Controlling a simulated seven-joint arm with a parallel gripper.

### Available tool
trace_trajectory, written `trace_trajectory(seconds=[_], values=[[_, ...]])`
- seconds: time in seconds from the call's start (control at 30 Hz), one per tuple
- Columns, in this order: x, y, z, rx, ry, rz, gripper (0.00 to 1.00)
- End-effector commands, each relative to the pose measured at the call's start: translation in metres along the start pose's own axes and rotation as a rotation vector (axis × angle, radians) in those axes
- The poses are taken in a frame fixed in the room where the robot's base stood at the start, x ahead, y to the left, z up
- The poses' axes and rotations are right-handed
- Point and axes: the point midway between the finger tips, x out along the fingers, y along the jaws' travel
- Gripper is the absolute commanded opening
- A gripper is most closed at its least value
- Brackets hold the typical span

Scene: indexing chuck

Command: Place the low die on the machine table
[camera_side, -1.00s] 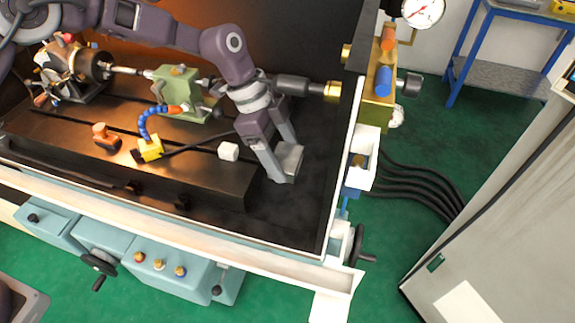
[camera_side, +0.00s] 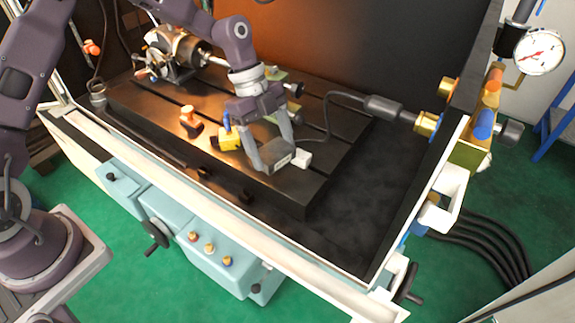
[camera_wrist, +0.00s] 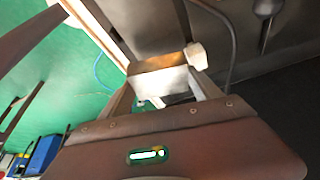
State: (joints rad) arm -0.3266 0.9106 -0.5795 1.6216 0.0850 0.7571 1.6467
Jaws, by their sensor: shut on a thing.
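The low die (camera_side: 279,154) is a grey block, held between the two fingers of my gripper (camera_side: 279,150). In the wrist view the die (camera_wrist: 160,82) shows as a pale block between the fingers. My gripper is shut on it, over the front right part of the dark slotted machine table (camera_side: 332,148). The die is at or just above the table top; I cannot tell whether it touches. Its underside is hidden.
A small white block (camera_side: 302,159) lies right beside the die; it also shows in the wrist view (camera_wrist: 196,55). A yellow block (camera_side: 229,139) with a blue hose and an orange piece (camera_side: 190,119) stand to the left. A black cable crosses the table behind.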

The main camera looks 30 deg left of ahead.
Motion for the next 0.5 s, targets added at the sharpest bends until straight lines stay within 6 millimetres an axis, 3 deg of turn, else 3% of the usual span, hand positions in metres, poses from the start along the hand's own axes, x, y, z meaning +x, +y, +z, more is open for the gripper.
trace_trajectory(seconds=[0.3,0.5], values=[[-0.017,-0.016,-0.033,0.845,-0.003,0.345,0.0],[-0.035,-0.011,-0.052,1.205,-0.002,0.498,0.0]])
